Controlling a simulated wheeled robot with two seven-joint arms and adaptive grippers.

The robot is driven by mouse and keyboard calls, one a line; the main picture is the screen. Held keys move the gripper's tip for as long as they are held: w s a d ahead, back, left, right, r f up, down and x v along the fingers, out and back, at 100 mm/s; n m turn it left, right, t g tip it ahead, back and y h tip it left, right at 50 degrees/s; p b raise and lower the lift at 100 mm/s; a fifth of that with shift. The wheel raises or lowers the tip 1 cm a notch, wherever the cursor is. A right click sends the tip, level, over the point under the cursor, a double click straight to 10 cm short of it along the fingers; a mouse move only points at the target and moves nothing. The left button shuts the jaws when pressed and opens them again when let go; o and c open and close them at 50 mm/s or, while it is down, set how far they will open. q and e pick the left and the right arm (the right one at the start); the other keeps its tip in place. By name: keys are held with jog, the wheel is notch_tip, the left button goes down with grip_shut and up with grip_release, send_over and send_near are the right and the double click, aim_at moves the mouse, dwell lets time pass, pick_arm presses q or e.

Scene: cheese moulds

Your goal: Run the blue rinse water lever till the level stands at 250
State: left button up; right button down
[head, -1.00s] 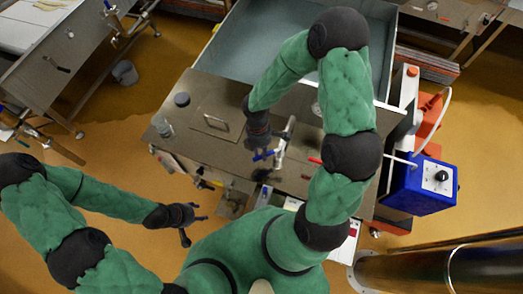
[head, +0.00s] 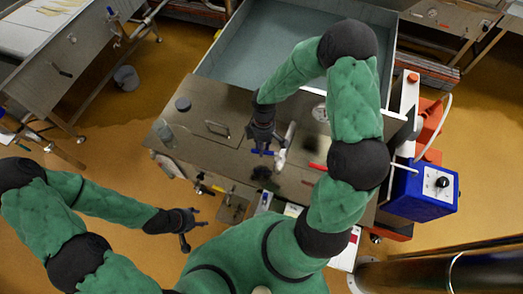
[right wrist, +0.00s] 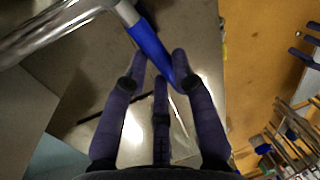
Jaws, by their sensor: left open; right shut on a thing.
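The blue lever (head: 262,152) sits on a metal tap above the steel bench top. My right gripper (head: 264,142) is at this lever. In the right wrist view, the lever (right wrist: 150,46) slants between the fingers of my right gripper (right wrist: 164,75), which are shut on it. My left gripper (head: 187,224) is open and empty, low at the left and apart from the bench. A round white dial (head: 320,112) lies on the bench beside my right arm; its reading is too small to make out.
A red lever (head: 317,166) lies right of the blue one. A large open vat (head: 225,65) stands behind the bench. A blue box with a knob (head: 422,190) is at the right.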

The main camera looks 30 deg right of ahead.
jog(key=shift+w+d+m, duration=0.55)
jog(key=shift+d+m, duration=0.05)
jog(key=shift+m, duration=0.6)
jog(key=c, duration=1)
grip_release()
jog(key=shift+r, duration=0.1)
notch_tip(320, 180, up, 12)
jog(key=w+d, duration=0.1)
jog(key=d, duration=0.1)
jog(key=shift+w, duration=0.25)
jog(key=shift+f, duration=0.2)
